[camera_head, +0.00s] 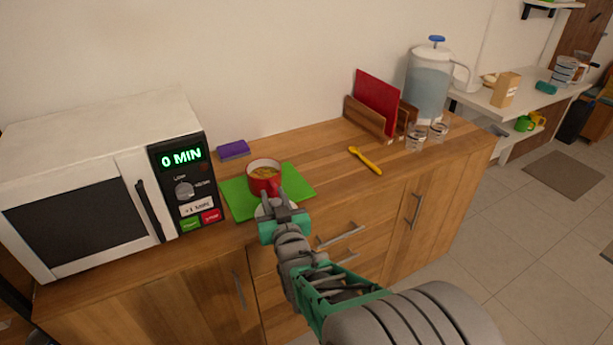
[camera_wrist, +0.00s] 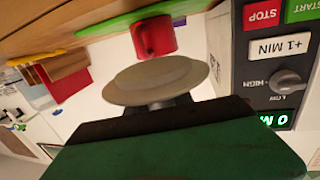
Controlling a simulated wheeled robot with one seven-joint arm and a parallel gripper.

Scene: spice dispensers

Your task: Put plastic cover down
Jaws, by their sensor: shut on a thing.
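The plastic cover (camera_wrist: 158,80) is a pale, shallow round piece; in the wrist view it is right in front of my gripper. In the head view a small pale part of the cover (camera_head: 264,211) shows at my gripper (camera_head: 283,205), and the rest is hidden behind the fingers. My gripper is shut on the cover near the counter's front edge, in front of a red mug (camera_head: 263,180). The mug holds yellowish contents and stands on a green mat (camera_head: 238,197). It also shows in the wrist view (camera_wrist: 153,38).
A white microwave (camera_head: 95,170) reading 0 MIN stands left of the mat. A purple sponge (camera_head: 233,150) lies behind it. A yellow spoon (camera_head: 366,161), glasses (camera_head: 416,137), a wooden rack (camera_head: 368,118) and a pitcher (camera_head: 428,85) are to the right.

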